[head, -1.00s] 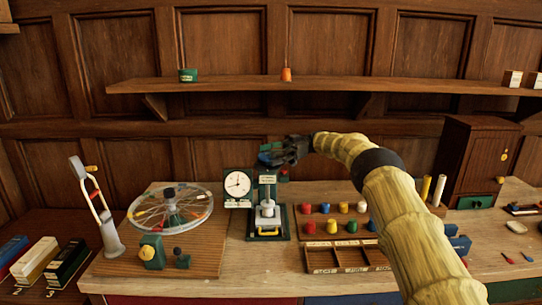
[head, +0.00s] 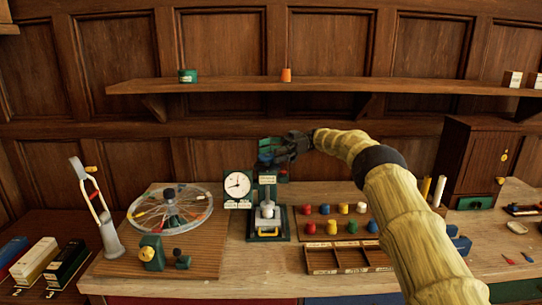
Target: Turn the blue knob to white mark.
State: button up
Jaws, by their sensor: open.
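My gripper (head: 268,152) is above and behind the green press-like stand (head: 267,208), near its top, at the end of my yellow arm. Its fingers are dark and small, and it seems to hold nothing. No blue knob can be told for certain. Two small blue pieces, one in the back row (head: 325,209) and one in the front row (head: 372,226), are on the board of coloured pieces to the right of the stand. A white mark cannot be made out. Whether the gripper touches the stand's top is unclear.
A white dial (head: 238,185) stands left of the stand, and a spoked wheel (head: 170,208) is farther left. A divided wooden tray (head: 349,270) lies in front of the coloured pieces. A shelf (head: 330,86) runs above, and a wooden cabinet (head: 482,160) is at the right.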

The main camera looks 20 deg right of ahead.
aim_at(271, 154)
notch_tip(271, 154, up, 8)
jog(key=shift+r, duration=0.25)
dwell(0.4)
